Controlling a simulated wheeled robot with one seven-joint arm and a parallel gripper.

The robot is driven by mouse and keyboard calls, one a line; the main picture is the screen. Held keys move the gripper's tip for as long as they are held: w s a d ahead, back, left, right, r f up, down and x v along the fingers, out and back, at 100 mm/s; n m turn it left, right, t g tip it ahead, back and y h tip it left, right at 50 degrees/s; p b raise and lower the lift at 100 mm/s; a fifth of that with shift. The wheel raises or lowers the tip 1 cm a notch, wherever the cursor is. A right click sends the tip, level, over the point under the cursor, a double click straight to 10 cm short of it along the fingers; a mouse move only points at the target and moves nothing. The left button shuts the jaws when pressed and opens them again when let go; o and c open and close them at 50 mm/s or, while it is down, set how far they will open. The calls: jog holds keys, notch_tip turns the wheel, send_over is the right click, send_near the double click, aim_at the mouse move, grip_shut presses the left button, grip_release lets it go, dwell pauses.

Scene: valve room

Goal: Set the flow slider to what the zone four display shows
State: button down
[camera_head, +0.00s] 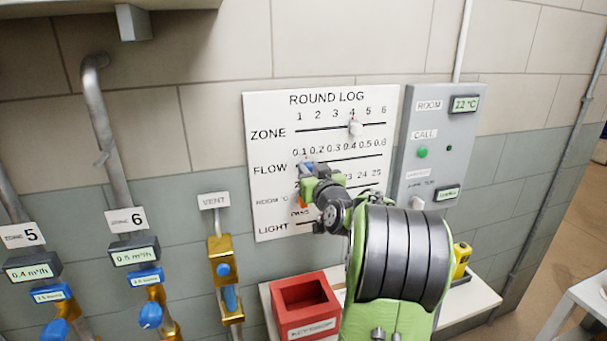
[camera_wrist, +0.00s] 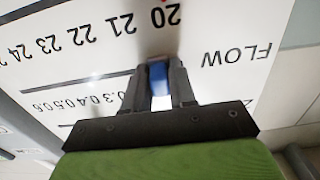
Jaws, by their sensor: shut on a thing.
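The round log board (camera_head: 275,108) is on the wall in the head view, with rows for zone, flow, room temperature and light. The zone knob (camera_head: 355,128) is white and sits near 4. My gripper (camera_head: 309,172) is at the left end of the flow row, below about 0.1 to 0.2. In the wrist view, which shows the board upside down, my gripper (camera_wrist: 159,85) is shut on a small blue knob (camera_wrist: 158,78), the flow slider. My fingers partly hide it, so its exact setting is unclear. The zone four display is not in view.
Left are the zone 5 display (camera_head: 33,271), reading 0.4 m³/h, and the zone 6 display (camera_head: 134,256), reading 0.5 m³/h. A red key drop box (camera_head: 304,318) stands below the board. A grey room panel (camera_head: 432,150) is to its right.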

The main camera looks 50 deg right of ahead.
aim_at(333, 161)
jog(key=s+d, duration=0.1)
jog(key=d, duration=0.1)
jog(key=s+d+b, duration=0.1)
jog(key=d, duration=0.1)
jog(key=s+d, duration=0.1)
jog(key=d, duration=0.1)
jog(key=shift+s+d+b, duration=0.3)
jog(key=c, duration=1)
grip_release()
jog(key=b+v, duration=0.2)
jog(key=v, duration=1.3)
jog(key=shift+s+a+b, duration=0.2)
jog(key=shift+s+b, duration=0.15)
jog(key=shift+w+a+r, duration=0.1)
